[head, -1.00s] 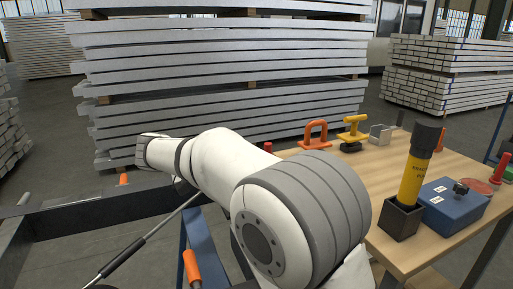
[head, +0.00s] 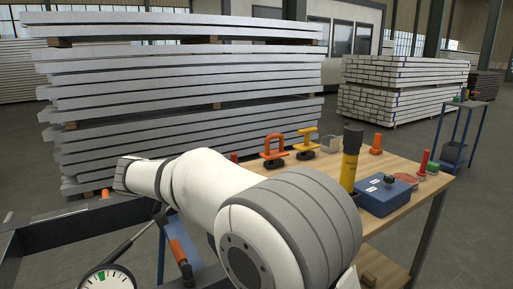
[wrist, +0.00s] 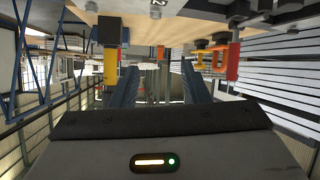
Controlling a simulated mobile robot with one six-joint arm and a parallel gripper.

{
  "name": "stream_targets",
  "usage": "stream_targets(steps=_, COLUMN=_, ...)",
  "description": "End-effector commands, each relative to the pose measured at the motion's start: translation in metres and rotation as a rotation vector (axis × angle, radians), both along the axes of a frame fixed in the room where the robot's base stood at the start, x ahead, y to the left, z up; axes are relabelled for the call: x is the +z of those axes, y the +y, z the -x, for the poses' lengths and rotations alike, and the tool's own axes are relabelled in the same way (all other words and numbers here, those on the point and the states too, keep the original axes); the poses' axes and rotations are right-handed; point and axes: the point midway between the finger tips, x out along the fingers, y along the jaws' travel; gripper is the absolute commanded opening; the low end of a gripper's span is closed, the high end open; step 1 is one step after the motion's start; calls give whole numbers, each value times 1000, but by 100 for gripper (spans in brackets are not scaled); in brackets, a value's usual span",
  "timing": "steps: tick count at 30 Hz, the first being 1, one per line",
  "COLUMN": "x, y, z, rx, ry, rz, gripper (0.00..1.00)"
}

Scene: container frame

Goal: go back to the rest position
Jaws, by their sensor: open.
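My gripper (wrist: 157,78) shows in the wrist view as two dark blue fingers standing apart, with nothing held between them. That view is upside down, and the wooden tabletop (wrist: 185,20) hangs along its top. In the head view my white arm stretches from the lower middle to the left, bent in front of the stacked slabs. The gripper itself is hidden there. The wooden workbench (head: 408,200) stands to the right of my arm.
On the bench are an orange handle tool (head: 274,150), a yellow one (head: 307,144), a yellow-and-black cylinder (head: 350,160) and a blue box (head: 384,196). A slab stack (head: 185,90) stands behind. A gauge (head: 107,279) is at lower left. Open floor lies right of the bench.

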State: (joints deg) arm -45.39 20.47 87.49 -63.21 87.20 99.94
Motion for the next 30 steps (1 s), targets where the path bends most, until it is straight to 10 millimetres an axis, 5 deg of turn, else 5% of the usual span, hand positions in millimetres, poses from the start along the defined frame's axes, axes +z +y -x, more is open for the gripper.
stream_targets(steps=8, x=27, y=-72, z=20, rx=37, ry=269, rz=-22, gripper=41)
stream_targets(steps=13, x=45, y=-130, z=51, rx=100, ry=486, rz=-78, gripper=41)
stream_targets(steps=21, x=81, y=-217, z=152, rx=355, ry=800, rz=-300, gripper=41)
stream_targets(steps=30, x=99, y=-240, z=238, rx=638, ry=803, rz=-462, gripper=41)
